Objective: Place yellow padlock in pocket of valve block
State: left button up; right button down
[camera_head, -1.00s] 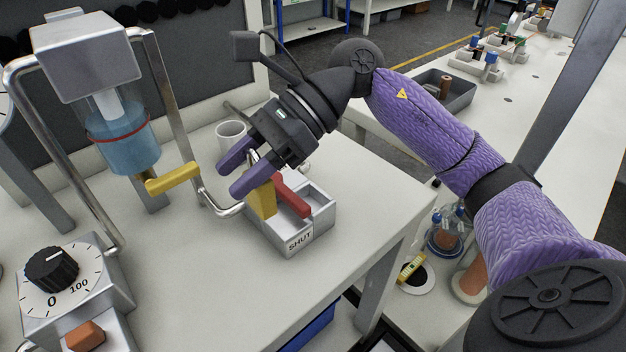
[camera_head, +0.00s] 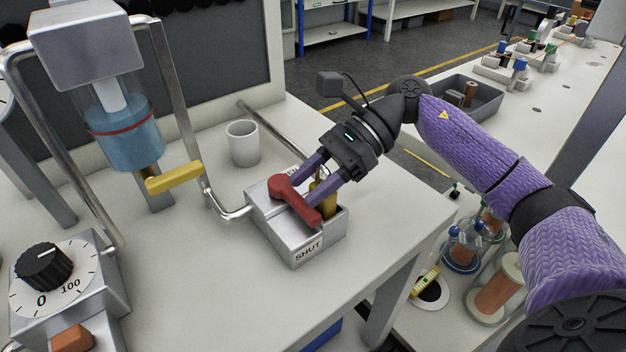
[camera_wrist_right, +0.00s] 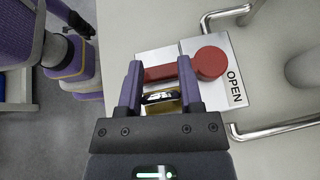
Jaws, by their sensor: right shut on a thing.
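The grey valve block (camera_head: 280,233) stands on the bench, with a red lever (camera_head: 299,203) lying across its top towards the SHUT label. Its open pocket is on the right, behind the lever. My right gripper (camera_head: 313,184) is shut on the yellow padlock (camera_head: 327,198) at this pocket. The lever partly hides the padlock, and I cannot tell whether it touches the pocket floor. In the right wrist view the padlock (camera_wrist_right: 165,106) sits between the fingertips with its metal shackle towards the camera, beside the red lever (camera_wrist_right: 208,64). My left gripper is not in view.
A white cup (camera_head: 243,146) stands behind the block. A bent metal pipe (camera_head: 226,209) meets the block's left side, below a yellow handle (camera_head: 174,178). A dial box (camera_head: 62,285) is at front left.

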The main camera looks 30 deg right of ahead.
jog(key=shift+f, duration=0.2)
jog(key=shift+c, duration=1.2)
grip_release()
jog(key=shift+r, duration=0.1)
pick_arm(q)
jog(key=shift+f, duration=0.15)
pick_arm(e)
jog(key=shift+r, duration=0.2)
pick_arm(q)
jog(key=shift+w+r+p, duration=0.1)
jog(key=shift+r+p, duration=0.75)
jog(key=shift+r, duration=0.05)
pick_arm(e)
jog(key=v, duration=1.2)
